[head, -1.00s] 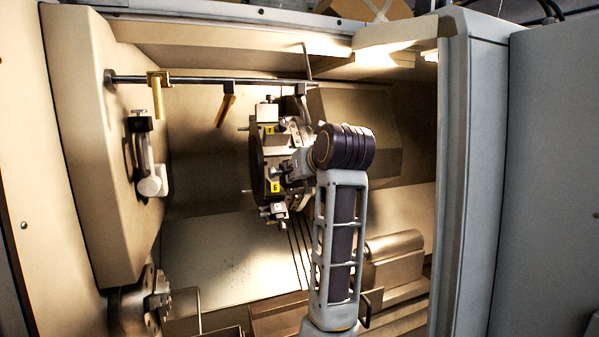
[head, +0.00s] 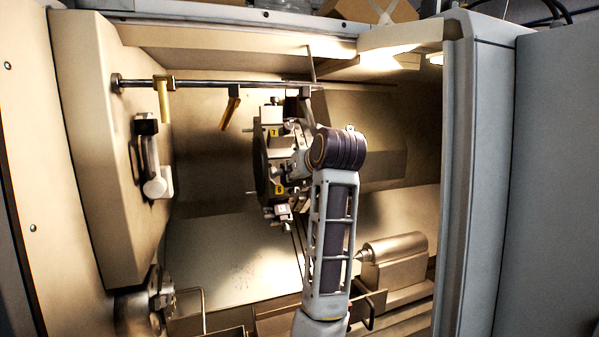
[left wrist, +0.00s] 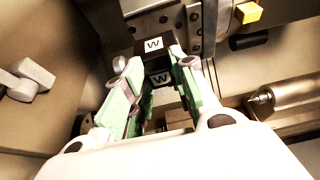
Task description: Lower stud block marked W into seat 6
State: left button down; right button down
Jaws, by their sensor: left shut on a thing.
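In the head view my left gripper (head: 290,170) is at the front of the tool turret (head: 262,160), partly hidden by my arm. A yellow label 6 (head: 279,189) marks seat 6 just below the gripper. Whether the block touches the seat is too small to tell. My right gripper is not in view.
A yellow label 7 (head: 274,132) sits higher on the turret. A rail (head: 200,84) with hanging yellow-brown arms crosses above. The chuck (head: 150,302) is at lower left, the tailstock (head: 393,262) at lower right. The door edge (head: 460,180) stands right of my arm.

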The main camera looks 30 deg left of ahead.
pick_arm(q)
jog(key=shift+w+a+r+p, duration=0.1)
jog(key=shift+w+a+p, duration=0.4)
jog(key=shift+w+a, duration=0.8)
jog(key=shift+w+a+r+p, duration=0.1)
jog(key=shift+w+a+p, duration=0.35)
jog(key=shift+w+a, duration=0.75)
jog(key=shift+s+a+f+b, duration=0.1)
jog(key=shift+a+f+b, duration=0.1)
jog(key=shift+f+b, duration=0.25)
jog(key=shift+s+a+f+b, duration=0.15)
jog(key=shift+f+b, duration=0.1)
jog(key=shift+f, duration=0.3)
jog(key=shift+w+f, duration=0.1)
jog(key=shift+f+b, duration=0.45)
jog(key=shift+b, duration=0.05)
dwell(0.4)
